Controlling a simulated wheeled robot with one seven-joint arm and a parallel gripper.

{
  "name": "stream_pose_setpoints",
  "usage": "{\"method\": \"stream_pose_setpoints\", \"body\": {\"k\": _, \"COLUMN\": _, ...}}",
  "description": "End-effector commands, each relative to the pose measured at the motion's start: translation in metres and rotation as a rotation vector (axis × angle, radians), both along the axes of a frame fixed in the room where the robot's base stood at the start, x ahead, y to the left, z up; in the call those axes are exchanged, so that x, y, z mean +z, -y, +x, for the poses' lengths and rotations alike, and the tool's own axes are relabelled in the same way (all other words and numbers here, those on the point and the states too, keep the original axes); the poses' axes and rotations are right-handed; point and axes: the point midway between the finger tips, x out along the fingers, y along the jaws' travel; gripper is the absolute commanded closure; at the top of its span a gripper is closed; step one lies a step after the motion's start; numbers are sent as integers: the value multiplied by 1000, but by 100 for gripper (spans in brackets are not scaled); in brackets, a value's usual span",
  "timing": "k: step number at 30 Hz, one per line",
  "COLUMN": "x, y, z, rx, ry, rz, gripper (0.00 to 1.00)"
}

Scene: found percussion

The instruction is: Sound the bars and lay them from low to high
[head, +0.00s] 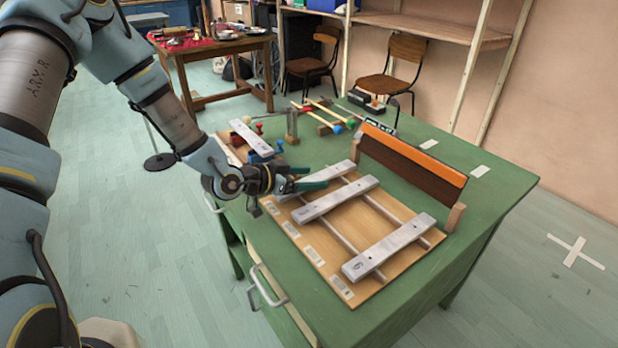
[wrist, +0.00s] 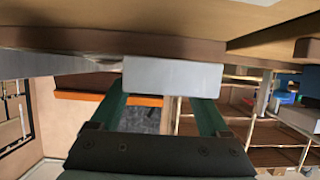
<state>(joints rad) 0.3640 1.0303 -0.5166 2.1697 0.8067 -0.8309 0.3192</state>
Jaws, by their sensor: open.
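Three grey metal bars lie across the rails of a wooden board (head: 345,270): a near bar (head: 389,247) with a dark mark, a middle bar (head: 337,199), and a far bar (head: 337,172). A fourth bar (head: 252,136) rests at the back left, beyond my gripper. My gripper (head: 308,178) is open, with green fingers by the left part of the far bar, partly covering it. In the wrist view, a pale bar end (wrist: 172,77) shows beyond and between the open fingertips; I cannot tell whether they touch it.
An orange-topped brown wooden piece (head: 412,160) stands behind the board. Sticks with coloured heads (head: 325,118) and small objects lie at the back of the green table (head: 485,205). The table's right side is mostly clear. Chairs and shelving stand beyond.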

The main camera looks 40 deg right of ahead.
Motion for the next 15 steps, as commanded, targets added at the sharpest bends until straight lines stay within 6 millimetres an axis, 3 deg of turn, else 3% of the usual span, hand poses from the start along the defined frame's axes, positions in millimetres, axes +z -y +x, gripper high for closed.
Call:
{"method": "stream_pose_setpoints", "body": {"k": 8, "x": 0, "y": -2, "z": 0, "rx": 1, "ry": 0, "rz": 1, "gripper": 21}}
{"method": "stream_pose_setpoints", "body": {"k": 15, "x": 12, "y": -34, "z": 4, "rx": 4, "ry": 1, "rz": 2, "gripper": 21}}
